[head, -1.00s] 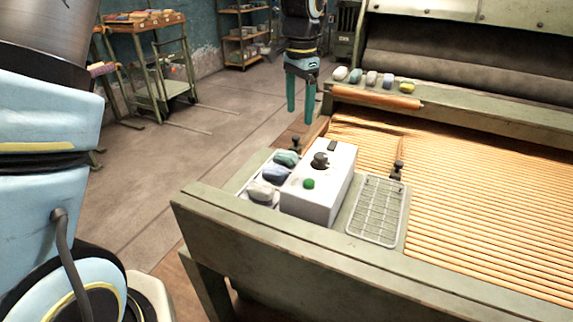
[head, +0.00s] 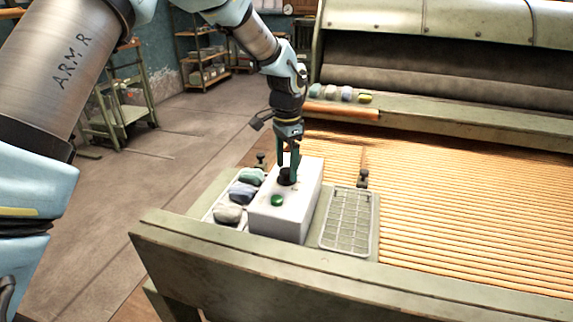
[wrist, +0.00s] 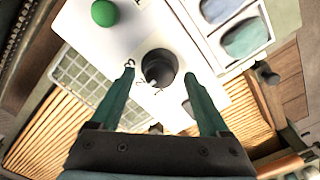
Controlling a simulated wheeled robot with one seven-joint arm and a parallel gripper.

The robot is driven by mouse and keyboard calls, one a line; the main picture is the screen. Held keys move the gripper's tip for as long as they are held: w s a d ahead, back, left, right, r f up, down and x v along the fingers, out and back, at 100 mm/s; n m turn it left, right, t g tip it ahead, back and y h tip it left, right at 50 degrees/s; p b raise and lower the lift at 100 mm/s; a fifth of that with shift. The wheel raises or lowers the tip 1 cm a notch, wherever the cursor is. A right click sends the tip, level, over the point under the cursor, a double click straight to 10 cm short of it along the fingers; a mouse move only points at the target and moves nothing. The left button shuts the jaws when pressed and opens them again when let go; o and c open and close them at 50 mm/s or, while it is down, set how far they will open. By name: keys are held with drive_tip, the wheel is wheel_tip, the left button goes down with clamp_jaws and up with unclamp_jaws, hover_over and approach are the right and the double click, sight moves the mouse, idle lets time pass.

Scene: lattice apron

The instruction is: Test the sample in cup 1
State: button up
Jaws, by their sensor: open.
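A white box (head: 284,222) stands on the bench's corner plate. It has a green button (head: 277,200) and a black knob (wrist: 160,66) on top. Small dark marks ring the knob, too small to read surely. My gripper (head: 289,172) is open above the box at the knob, pointing down. In the wrist view its fingers lie either side of the knob; I cannot tell whether they touch it. No cup is clearly identifiable.
A wire grid tray (head: 347,222) lies right of the box. Small black posts (head: 362,178) stand near both trays. Ribbed orange slats (head: 460,210) fill the right. Several lumps (head: 347,94) sit on the back ledge. A raised front rail (head: 250,257) borders the bench.

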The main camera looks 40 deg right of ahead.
drive_tip(key=shift+f, duration=0.25)
clamp_jaws()
idle(0.6)
